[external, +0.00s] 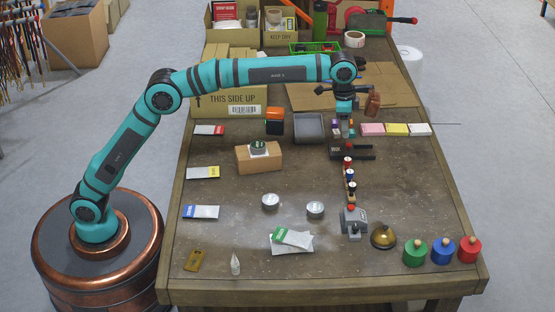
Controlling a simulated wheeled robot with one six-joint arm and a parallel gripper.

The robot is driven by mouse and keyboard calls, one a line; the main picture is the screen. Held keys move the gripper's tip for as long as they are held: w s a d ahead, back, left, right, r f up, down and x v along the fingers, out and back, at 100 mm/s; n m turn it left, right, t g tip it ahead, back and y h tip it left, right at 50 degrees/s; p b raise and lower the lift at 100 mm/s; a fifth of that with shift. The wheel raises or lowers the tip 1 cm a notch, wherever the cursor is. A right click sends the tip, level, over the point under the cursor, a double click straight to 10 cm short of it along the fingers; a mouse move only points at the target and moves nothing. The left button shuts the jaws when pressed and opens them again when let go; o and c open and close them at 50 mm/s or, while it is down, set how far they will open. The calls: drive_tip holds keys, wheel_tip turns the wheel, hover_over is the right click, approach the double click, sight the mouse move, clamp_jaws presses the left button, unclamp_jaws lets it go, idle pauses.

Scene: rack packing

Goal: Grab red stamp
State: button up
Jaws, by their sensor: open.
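A column of small upright pieces with wooden and dark parts stands right of the table's middle. The one nearest the rack has a red and white top (348,161) and looks like the red stamp, though it is too small to be sure. A piece with a blue-and-white part (352,187) stands in front of it. My gripper (344,124) is open and points down behind this column, over several small coloured items (337,128). Its fingertips are partly lost among those items, so I cannot tell whether they touch.
A dark rack (370,152) lies just in front of my gripper. Pink (372,129), yellow (396,129) and white pads lie to its right. A grey device (354,222), a brass bell (383,237) and green, blue and red knobbed pots (469,250) stand at the front right.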

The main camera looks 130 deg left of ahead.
sight(347, 159)
drive_tip(key=f, duration=0.5)
drive_tip(key=w+f, duration=0.1)
drive_tip(key=f, duration=0.8)
drive_tip(key=shift+w+a+f, duration=0.25)
drive_tip(key=shift+a+f, duration=0.1)
drive_tip(key=shift+f, duration=0.05)
drive_tip(key=c, duration=1.1)
drive_tip(key=shift+o, duration=0.2)
